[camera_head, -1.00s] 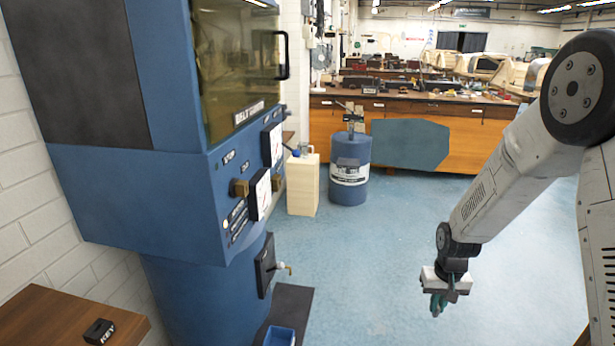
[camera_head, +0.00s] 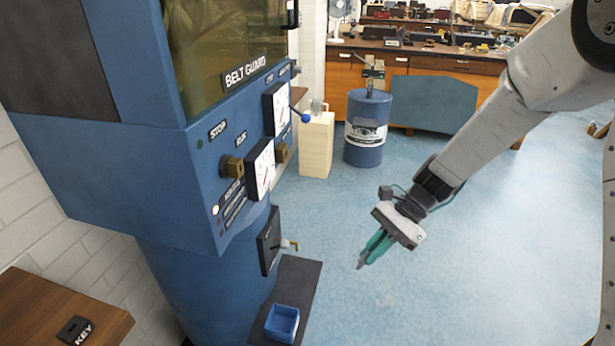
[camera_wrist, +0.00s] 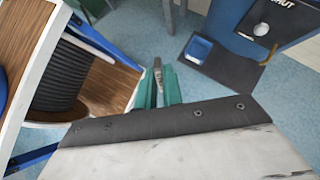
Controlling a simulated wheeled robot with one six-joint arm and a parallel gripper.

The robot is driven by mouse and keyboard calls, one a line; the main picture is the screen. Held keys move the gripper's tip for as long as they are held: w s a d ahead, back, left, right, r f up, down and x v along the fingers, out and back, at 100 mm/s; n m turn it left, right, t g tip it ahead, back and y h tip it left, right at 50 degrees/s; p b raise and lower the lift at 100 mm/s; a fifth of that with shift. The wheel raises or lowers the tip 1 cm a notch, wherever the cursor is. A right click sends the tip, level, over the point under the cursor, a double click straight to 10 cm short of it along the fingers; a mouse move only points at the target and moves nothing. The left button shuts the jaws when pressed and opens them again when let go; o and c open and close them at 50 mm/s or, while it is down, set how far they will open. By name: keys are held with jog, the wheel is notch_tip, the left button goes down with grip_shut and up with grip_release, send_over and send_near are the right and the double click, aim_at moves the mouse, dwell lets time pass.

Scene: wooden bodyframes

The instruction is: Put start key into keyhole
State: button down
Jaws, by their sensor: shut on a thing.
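My gripper (camera_head: 364,262) has teal fingers and hangs over open floor, right of the blue machine (camera_head: 120,165) and apart from it. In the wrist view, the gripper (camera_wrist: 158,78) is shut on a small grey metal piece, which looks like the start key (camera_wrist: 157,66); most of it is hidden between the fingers. A black block marked KEY (camera_head: 75,330) sits on the wooden top at the lower left. I cannot tell which part is the keyhole.
A black plate (camera_head: 268,240) with a metal handle (camera_head: 290,245) sticks out from the machine's lower body. A blue bin (camera_head: 282,323) stands on a dark ledge below. A cream box (camera_head: 316,147) and blue drum (camera_head: 366,130) stand behind. Floor around the gripper is clear.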

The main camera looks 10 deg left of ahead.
jog(key=s+a+r+m+t+y, duration=0.1)
jog(key=a+r+m+t+y, duration=0.2)
jog(key=a+r, duration=0.4)
jog(key=s+a+r+m+t+y, duration=0.2)
jog(key=a+r+m+y, duration=0.3)
jog(key=r, duration=0.7)
jog(key=a+t+y, duration=0.1)
jog(key=a+y, duration=0.1)
jog(key=shift+r+t+y, duration=0.35)
jog(key=shift+t+y, duration=0.05)
jog(key=shift+d+r, duration=0.1)
jog(key=shift+d, duration=0.05)
jog(key=shift+w+a, duration=0.15)
jog(key=shift+a, duration=2.75)
jog(key=shift+w+a, duration=0.1)
jog(key=shift+a, duration=1.3)
jog(key=c, duration=1.5)
grip_release()
jog(key=shift+o, duration=0.2)
